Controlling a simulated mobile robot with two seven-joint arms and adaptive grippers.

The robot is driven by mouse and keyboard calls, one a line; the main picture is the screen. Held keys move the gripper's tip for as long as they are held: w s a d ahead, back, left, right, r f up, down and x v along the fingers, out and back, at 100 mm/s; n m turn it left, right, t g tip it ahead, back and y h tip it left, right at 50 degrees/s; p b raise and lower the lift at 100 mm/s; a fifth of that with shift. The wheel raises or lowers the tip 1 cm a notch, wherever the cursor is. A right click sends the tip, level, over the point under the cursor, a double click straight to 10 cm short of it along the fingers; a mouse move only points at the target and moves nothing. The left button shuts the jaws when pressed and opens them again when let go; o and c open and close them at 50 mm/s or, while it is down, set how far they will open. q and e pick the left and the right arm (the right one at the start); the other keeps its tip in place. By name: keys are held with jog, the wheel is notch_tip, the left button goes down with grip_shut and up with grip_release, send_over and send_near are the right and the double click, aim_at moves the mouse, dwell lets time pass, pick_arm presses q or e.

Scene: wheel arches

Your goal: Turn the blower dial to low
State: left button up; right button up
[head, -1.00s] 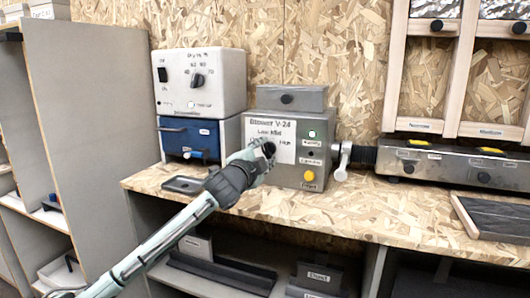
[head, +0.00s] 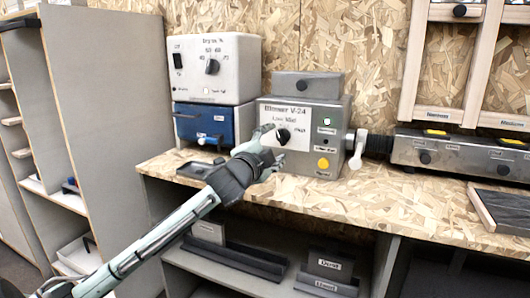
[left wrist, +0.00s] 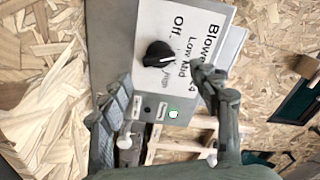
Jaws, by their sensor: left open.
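The blower (head: 340,128) is a grey box on the bench with a white label panel. Its black round dial (head: 283,136) shows on the panel, and also in the left wrist view (left wrist: 157,54). Around the dial are the words Off, Low, Mid and High. The dial's pale mark faces the Low and Mid side; I cannot tell the exact setting. My left gripper (head: 270,146) is at the front of the panel, just beside the dial. In the left wrist view its open fingers (left wrist: 160,88) stand either side of the dial, apart from it. My right gripper is out of view.
A white dryer box (head: 240,60) with its own dial sits on a blue drawer unit (head: 228,122) left of the blower. A grey block (head: 305,86) lies on top of the blower.

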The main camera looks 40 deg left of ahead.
pick_arm(q)
jog(key=v, duration=0.7)
jog(key=shift+s, duration=0.4)
jog(key=shift+d+f, duration=0.1)
